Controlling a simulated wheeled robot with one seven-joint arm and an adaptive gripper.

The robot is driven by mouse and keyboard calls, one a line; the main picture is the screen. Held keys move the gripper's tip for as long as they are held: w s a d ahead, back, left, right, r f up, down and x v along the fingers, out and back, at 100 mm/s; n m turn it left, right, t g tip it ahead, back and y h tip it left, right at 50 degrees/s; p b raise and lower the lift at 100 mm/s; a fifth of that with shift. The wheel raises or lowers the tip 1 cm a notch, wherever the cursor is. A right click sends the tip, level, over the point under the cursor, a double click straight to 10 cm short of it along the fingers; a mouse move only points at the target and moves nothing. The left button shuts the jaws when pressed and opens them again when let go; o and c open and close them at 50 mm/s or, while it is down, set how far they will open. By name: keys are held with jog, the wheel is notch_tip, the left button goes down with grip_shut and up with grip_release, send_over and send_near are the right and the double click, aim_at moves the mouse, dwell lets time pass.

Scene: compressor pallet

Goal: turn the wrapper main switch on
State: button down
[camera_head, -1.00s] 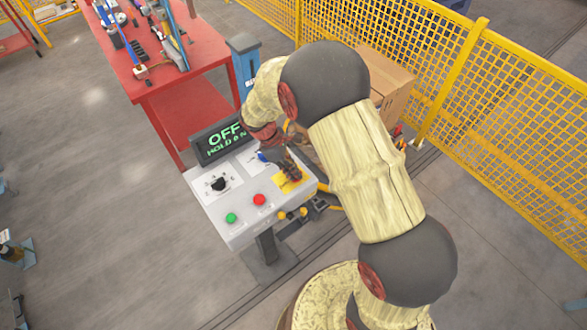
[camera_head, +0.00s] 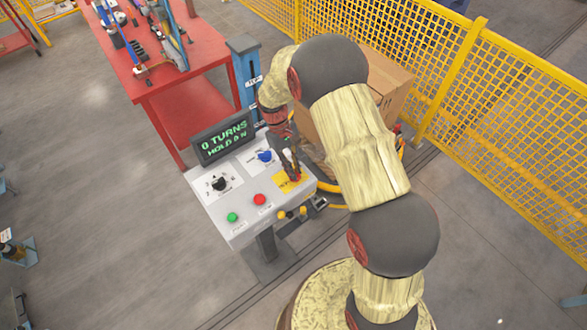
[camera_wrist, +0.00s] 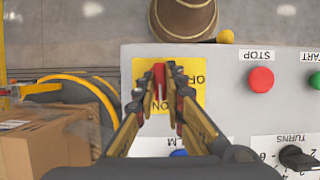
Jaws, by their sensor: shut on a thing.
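The main switch has a red handle (camera_wrist: 159,72) on a yellow plate (camera_wrist: 197,98) at the panel's right side. The yellow plate also shows in the head view (camera_head: 284,187). In the wrist view the handle lies upright in the picture, in line with the ON label; an OFF label is to the right. My gripper (camera_wrist: 160,84) is shut on the handle, one finger on each side. The fingers hide part of the plate. In the head view my gripper (camera_head: 294,174) is over the yellow plate. The display (camera_head: 222,138) is lit and reads "0 TURNS".
The grey control panel (camera_head: 238,215) also carries a black knob (camera_head: 220,184), a blue knob (camera_head: 265,156), a red button (camera_head: 259,199) and a green button (camera_head: 232,217). A cardboard box (camera_head: 390,98) and a yellow fence (camera_head: 500,95) are behind my arm.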

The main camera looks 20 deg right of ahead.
jog(key=shift+m, duration=0.3)
jog(key=c, duration=2)
grip_release()
jog(key=shift+o, duration=0.8)
jog(key=v, duration=1.2)
jog(key=shift+d, duration=0.1)
